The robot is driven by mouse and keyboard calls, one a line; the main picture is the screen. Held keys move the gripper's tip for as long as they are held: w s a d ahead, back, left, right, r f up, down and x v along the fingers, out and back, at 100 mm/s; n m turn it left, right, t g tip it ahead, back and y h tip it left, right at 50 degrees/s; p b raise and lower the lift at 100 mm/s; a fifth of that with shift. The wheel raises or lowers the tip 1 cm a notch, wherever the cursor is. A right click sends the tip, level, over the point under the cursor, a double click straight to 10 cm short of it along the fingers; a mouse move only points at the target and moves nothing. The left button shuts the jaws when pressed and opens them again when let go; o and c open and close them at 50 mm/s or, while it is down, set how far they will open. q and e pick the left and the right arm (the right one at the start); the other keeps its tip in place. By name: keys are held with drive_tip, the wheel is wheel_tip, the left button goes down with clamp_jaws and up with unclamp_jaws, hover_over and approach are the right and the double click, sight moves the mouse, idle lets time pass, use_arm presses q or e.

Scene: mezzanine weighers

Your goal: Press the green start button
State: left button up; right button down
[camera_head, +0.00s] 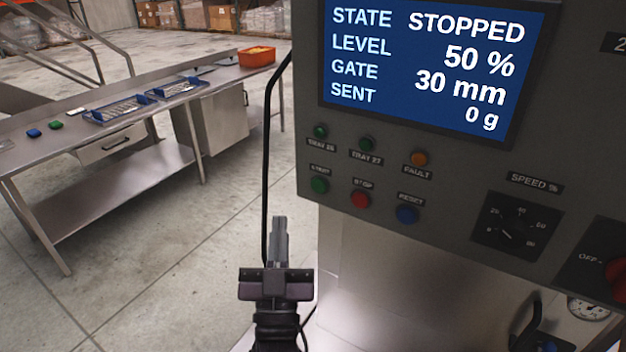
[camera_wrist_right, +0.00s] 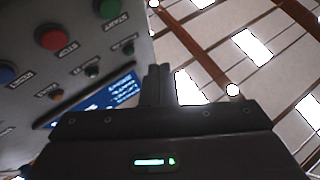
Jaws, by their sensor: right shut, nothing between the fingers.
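The green start button (camera_head: 319,185) sits at the left of the lower button row on the grey control panel (camera_head: 450,185), under a START label. It also shows at the top of the right wrist view (camera_wrist_right: 108,8). The screen (camera_head: 430,62) reads STATE STOPPED, LEVEL 50 %, GATE 30 mm, SENT 0 g. My right gripper (camera_head: 280,222) is shut and empty, below and left of the start button in the head view. In the right wrist view its fingers (camera_wrist_right: 158,70) stand apart from the button. My left gripper is not in view.
The red stop button (camera_head: 360,199) and blue reset button (camera_head: 407,214) sit right of the start button. A speed dial (camera_head: 515,228) and a red OFF switch (camera_head: 617,275) are farther right. A black bent rail (camera_head: 267,150) runs along the panel's left side. A steel table (camera_head: 130,180) stands behind.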

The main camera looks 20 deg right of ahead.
drive_tip(key=shift+s, duration=0.1)
approach(313, 180)
wheel_tip(313, 180, up, 4)
drive_tip(key=w, duration=0.3)
drive_tip(key=shift+w+d+f+b, duration=0.1)
drive_tip(key=shift+w+d+b, duration=0.15)
drive_tip(key=shift+b, duration=0.15)
drive_tip(key=shift+w+d, duration=0.1)
idle(1.8)
drive_tip(key=shift+w+d, duration=0.15)
drive_tip(key=shift+d, duration=0.05)
drive_tip(key=shift+w+d, duration=0.25)
drive_tip(key=shift+d, duration=0.1)
idle(0.8)
drive_tip(key=shift+s+a, duration=0.55)
drive_tip(key=shift+a, duration=0.1)
